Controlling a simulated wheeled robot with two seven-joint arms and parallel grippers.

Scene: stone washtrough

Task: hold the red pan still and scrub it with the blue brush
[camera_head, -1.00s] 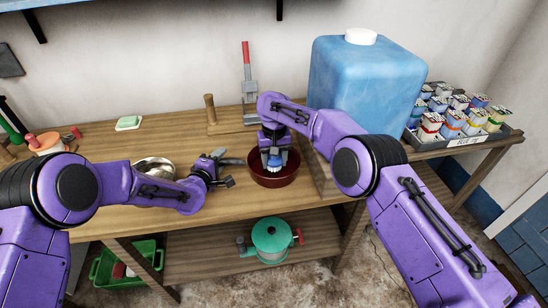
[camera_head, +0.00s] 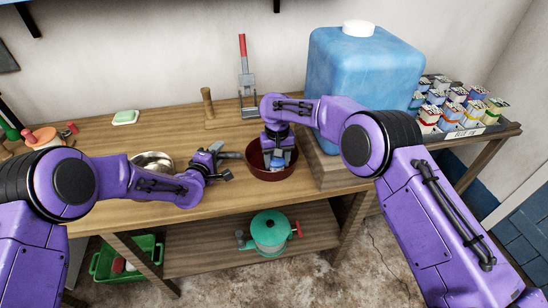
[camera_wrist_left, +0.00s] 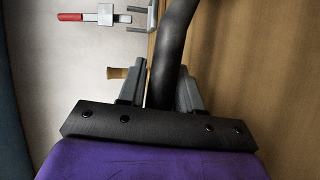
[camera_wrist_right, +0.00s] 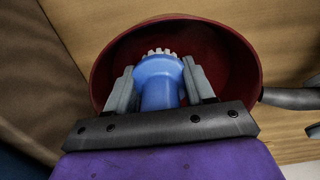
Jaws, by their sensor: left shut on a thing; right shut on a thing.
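The red pan (camera_head: 256,168) sits on the wooden table near its front edge. Its dark handle (camera_wrist_left: 172,60) runs between the fingers of my left gripper (camera_head: 224,164), which is shut on it beside the pan. My right gripper (camera_head: 279,156) is above the pan, shut on the blue brush (camera_wrist_right: 158,82). In the right wrist view the brush's pale bristles point into the pan (camera_wrist_right: 232,62). I cannot tell whether they touch the pan's bottom.
A big blue water container (camera_head: 362,80) stands behind my right arm. A metal bowl (camera_head: 152,160) is behind my left forearm. A green pot (camera_head: 269,232) and green crate (camera_head: 104,262) are below.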

